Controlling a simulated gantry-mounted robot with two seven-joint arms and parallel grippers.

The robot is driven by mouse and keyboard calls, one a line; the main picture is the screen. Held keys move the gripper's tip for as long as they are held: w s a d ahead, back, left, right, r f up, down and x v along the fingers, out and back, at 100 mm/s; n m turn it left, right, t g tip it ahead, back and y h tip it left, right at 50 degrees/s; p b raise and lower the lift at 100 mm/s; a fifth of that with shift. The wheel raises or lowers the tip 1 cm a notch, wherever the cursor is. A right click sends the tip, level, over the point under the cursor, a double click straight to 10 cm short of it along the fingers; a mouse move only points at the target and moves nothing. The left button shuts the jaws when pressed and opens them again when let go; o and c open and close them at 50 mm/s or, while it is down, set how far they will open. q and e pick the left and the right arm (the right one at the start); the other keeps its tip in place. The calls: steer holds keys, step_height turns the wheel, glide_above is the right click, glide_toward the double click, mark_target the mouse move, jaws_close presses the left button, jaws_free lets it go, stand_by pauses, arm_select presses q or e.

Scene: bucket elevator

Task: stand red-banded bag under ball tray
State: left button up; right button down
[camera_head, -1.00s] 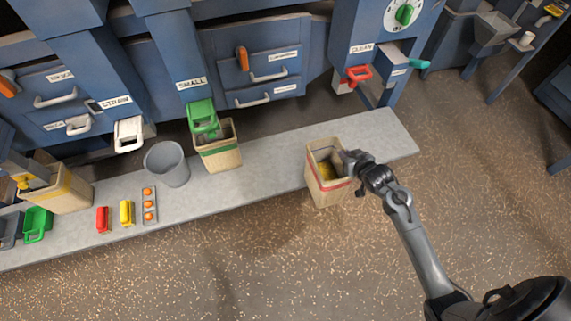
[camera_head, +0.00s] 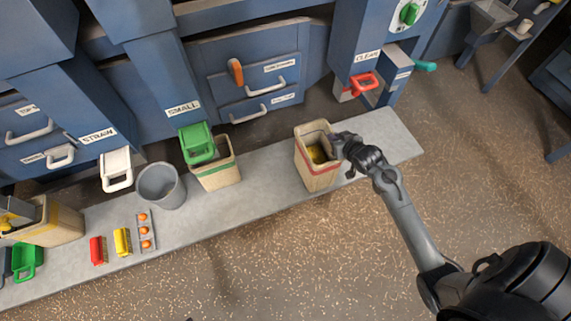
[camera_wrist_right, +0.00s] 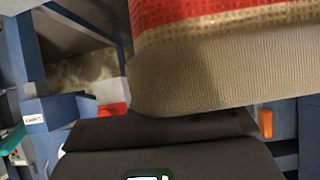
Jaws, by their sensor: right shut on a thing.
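The tan red-banded bag (camera_head: 317,174) is at the right part of the bench in the head view, open at the top, with something yellow inside. My right gripper (camera_head: 342,147) is shut on its upper right side. The bag looks upright; I cannot tell whether its base touches the bench. In the right wrist view the bag (camera_wrist_right: 220,70) fills the upper part, its red band along the top edge. A small grey strip tray with several orange balls (camera_head: 146,233) lies on the left part of the bench. My left gripper is not in view.
A green-banded bag (camera_head: 216,176) stands below a green handle (camera_head: 197,143), beside a grey bucket (camera_head: 161,186). Red (camera_head: 98,251) and yellow (camera_head: 123,242) blocks lie left of the balls. A red handle (camera_head: 364,84) is behind the bag. Bench (camera_head: 262,180) between the bags is clear.

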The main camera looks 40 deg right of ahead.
mark_target(303, 138)
steer(key=shift+w+r, duration=0.1)
steer(key=shift+w, duration=0.15)
steer(key=w+a+f+b, duration=0.1)
steer(key=w+a+f, duration=0.1)
steer(key=w+a+f+b, duration=0.1)
steer(key=w+a+f, duration=0.1)
steer(key=w, duration=0.1)
steer(key=w+a+f+b, duration=0.2)
steer(key=w, duration=0.1)
steer(key=shift+w+f, duration=0.25)
steer(key=f, duration=0.1)
steer(key=f+b, duration=0.1)
steer(key=f, duration=0.1)
steer(key=f+b, duration=0.1)
steer(key=shift+w+a+f, duration=0.3)
steer(key=shift+w+a, duration=0.05)
steer(key=shift+w, duration=0.05)
